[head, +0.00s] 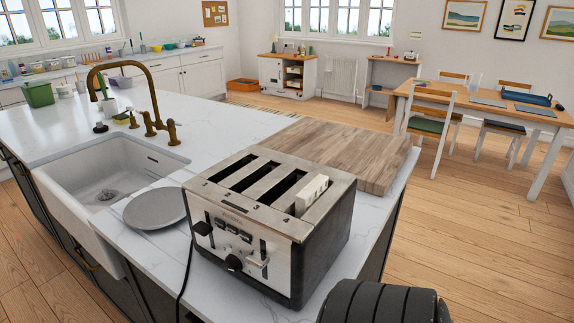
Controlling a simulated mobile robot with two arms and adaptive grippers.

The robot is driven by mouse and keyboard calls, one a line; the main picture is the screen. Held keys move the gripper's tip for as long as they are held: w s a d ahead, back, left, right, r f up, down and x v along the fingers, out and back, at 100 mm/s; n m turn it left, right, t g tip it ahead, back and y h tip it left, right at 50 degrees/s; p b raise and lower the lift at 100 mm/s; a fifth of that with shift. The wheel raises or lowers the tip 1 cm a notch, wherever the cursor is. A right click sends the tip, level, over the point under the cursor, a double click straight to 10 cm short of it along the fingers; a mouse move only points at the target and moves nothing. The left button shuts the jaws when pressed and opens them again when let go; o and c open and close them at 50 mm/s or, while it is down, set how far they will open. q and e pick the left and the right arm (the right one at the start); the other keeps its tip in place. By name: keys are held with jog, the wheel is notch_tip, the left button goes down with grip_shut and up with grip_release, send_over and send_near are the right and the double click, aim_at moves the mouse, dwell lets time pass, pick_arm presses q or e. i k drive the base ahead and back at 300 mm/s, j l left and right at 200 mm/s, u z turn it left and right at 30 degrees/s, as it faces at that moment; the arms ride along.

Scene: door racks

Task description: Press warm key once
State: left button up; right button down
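A four-slot silver and black toaster (270,220) stands on the white counter near its front right corner. Its front face carries a row of small dark keys (232,229), a round dark knob (233,262) and levers at the left and right. The key labels are too small to read, so I cannot tell which one is the warm key. A pale bread slice (312,194) sticks up out of the rightmost slot; the other slots look empty.
A grey plate (155,208) lies left of the toaster, beside the white sink (108,188) with its brass tap (150,90). A wooden board (340,150) lies behind the toaster. A dark cord hangs at the toaster's left front. The counter's right edge is close.

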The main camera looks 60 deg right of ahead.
aim_at(245, 236)
jog(key=z, duration=1.9)
